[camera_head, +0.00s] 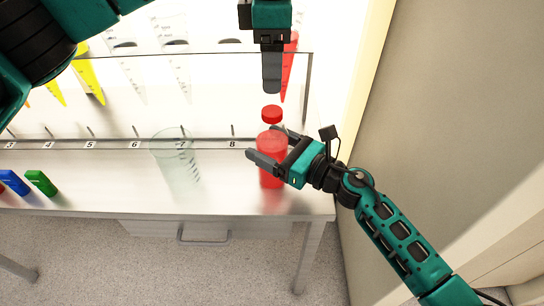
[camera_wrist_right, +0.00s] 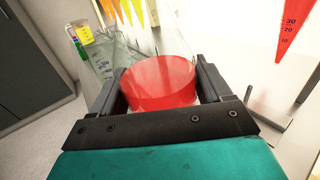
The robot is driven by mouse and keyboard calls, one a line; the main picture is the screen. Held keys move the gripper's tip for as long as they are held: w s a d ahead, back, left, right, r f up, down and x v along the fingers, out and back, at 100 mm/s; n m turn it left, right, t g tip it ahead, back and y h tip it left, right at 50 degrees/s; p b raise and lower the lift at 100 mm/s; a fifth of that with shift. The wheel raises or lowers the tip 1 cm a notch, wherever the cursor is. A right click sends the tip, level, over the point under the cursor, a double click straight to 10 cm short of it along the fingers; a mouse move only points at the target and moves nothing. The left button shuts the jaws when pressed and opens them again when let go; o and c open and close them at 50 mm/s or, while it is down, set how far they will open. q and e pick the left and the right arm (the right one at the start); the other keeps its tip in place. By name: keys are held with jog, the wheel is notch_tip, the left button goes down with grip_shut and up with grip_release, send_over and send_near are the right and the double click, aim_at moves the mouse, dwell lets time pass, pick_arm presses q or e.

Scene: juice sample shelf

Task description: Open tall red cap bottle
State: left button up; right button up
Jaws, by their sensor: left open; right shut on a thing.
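The tall bottle (camera_head: 271,172) stands on the bench near its right end, with red liquid in its lower part. Its red cap (camera_head: 272,114) shows just above, over a clear part that is hard to make out. My right gripper (camera_head: 263,144) is shut on the bottle's body from the right. In the right wrist view the bottle (camera_wrist_right: 160,82) sits between both fingers; the cap does not show there. My left gripper (camera_head: 271,86) is open and points down from above, its fingertips a little above the cap in the picture. Only one left finger shows clearly.
A clear beaker (camera_head: 176,160) stands left of the bottle. Green (camera_head: 41,183) and blue (camera_head: 14,182) blocks lie at the far left. Behind is a clear rack (camera_head: 205,75) with coloured conical tubes over a numbered strip (camera_head: 105,144). A grey wall (camera_head: 440,110) closes the right side.

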aim_at(272, 110)
jog(key=shift+c, duration=1.4)
pick_arm(q)
jog(key=shift+m, duration=0.4)
pick_arm(e)
jog(key=shift+c, duration=0.8)
pick_arm(q)
jog(key=shift+m, duration=0.5)
pick_arm(e)
grip_shut()
pick_arm(q)
jog(key=m, duration=1.4)
jog(key=shift+m, duration=0.3)
jog(key=m, duration=0.5)
jog(key=shift+m, duration=0.4)
jog(key=shift+f, duration=0.5)
notch_tip(272, 110, down, 7)
jog(key=c, duration=1.1)
